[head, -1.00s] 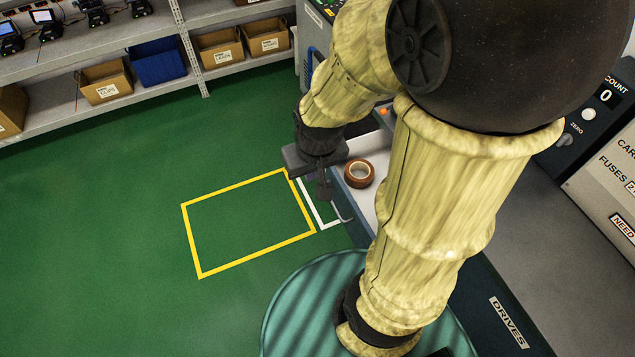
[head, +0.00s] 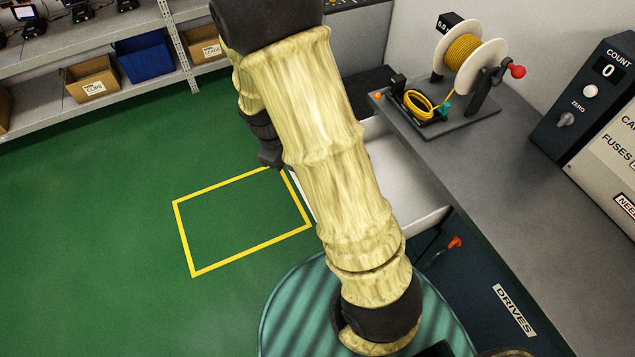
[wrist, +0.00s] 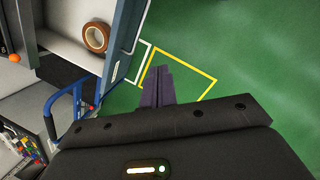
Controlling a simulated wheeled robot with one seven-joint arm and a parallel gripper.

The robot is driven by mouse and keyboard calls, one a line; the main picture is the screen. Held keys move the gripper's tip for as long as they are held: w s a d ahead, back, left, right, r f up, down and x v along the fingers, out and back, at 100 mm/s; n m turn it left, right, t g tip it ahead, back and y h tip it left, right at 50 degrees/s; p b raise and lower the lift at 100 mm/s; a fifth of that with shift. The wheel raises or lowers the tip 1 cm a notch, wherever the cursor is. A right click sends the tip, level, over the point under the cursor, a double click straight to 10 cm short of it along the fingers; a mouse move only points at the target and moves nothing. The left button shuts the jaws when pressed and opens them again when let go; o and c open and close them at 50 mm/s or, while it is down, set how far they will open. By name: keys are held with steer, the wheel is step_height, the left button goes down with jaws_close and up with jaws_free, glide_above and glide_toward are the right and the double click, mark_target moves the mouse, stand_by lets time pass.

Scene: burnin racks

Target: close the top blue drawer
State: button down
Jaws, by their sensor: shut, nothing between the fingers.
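The top drawer stands open, and its pale interior (head: 405,185) shows beside my arm in the head view. In the wrist view its blue front (wrist: 126,42) runs down the left of centre, and a roll of brown tape (wrist: 95,38) lies inside the drawer. My gripper (wrist: 157,72) is shut and empty. In the wrist view its fingers appear over the green floor, just right of the blue front, with a small visible gap. In the head view my arm hides the drawer front, the tape and the fingertips.
A grey bench top (head: 480,165) carries a yellow wire spool (head: 463,60) and a counter box (head: 598,95). A blue handle (wrist: 65,112) shows at the lower left of the wrist view. The yellow-outlined green floor (head: 240,225) is clear. Shelves with bins stand behind.

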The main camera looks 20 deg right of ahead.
steer(key=w+f+n+h+b, duration=0.2)
steer(key=w+f+n+h, duration=0.1)
steer(key=f, duration=0.6)
steer(key=w+f+n+h+b, duration=0.3)
steer(key=w+f+n, duration=0.3)
steer(key=f, duration=0.4)
steer(key=shift+f+n+t, duration=0.2)
steer(key=shift+n+t, duration=0.1)
steer(key=shift+n, duration=0.5)
steer(key=shift+d, duration=0.1)
steer(key=d+r+p+x, duration=0.2)
steer(key=p+x, duration=0.1)
steer(key=x, duration=0.9)
steer(key=shift+d+f, duration=0.25)
steer(key=shift+d, duration=0.1)
